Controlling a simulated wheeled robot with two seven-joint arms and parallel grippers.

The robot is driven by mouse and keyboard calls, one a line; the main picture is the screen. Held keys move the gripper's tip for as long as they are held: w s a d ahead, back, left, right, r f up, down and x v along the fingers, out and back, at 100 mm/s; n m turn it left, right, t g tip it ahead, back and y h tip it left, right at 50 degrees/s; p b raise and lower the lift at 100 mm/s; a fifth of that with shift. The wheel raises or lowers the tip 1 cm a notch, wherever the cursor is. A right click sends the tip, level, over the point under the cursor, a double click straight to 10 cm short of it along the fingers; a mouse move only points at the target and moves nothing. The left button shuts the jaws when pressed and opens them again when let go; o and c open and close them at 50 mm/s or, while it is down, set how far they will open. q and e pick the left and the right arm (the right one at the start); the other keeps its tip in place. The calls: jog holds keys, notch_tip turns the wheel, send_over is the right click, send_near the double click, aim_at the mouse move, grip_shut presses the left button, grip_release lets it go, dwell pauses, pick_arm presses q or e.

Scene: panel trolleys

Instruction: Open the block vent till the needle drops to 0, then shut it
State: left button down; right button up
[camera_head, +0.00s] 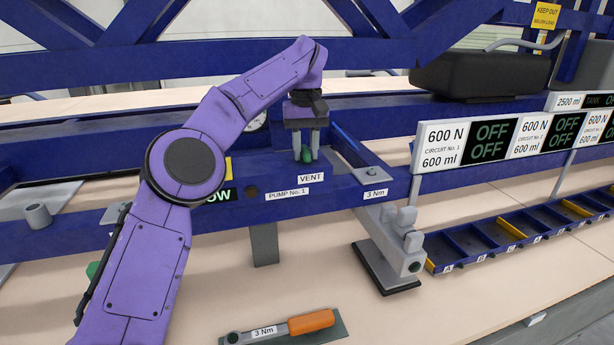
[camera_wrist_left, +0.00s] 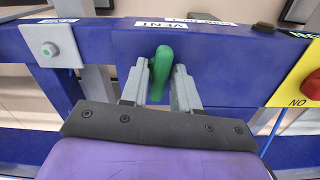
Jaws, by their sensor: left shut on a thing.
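The vent's green lever (camera_wrist_left: 161,70) sticks out of the blue beam under the VENT label (camera_wrist_left: 163,24). My left gripper (camera_head: 306,152) is shut on this lever, with one grey finger on each side. In the head view the lever (camera_head: 306,154) shows as a small green part between the fingers, above the VENT label (camera_head: 311,178). A round white gauge (camera_head: 257,121) is mostly hidden behind my left arm, and its needle cannot be read. My right gripper is not in view.
A grey bracket (camera_head: 385,265) stands right of the vent. Signs reading OFF (camera_head: 492,140) and a blue tray row (camera_head: 478,241) are at right.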

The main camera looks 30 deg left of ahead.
aim_at(305, 149)
pick_arm(q)
jog(key=c, duration=1.2)
grip_release()
jog(key=shift+f+n, duration=0.2)
jog(key=shift+n, duration=0.5)
jog(key=shift+o, duration=0.5)
jog(key=shift+r+p, duration=0.15)
jog(key=shift+p, duration=0.15)
jog(key=shift+a, duration=0.1)
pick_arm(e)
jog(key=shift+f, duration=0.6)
pick_arm(q)
notch_tip(305, 149, up, 7)
jog(key=p, duration=0.6)
jog(key=shift+r+p, duration=0.2)
jog(key=shift+p, duration=0.2)
jog(key=shift+f, duration=0.25)
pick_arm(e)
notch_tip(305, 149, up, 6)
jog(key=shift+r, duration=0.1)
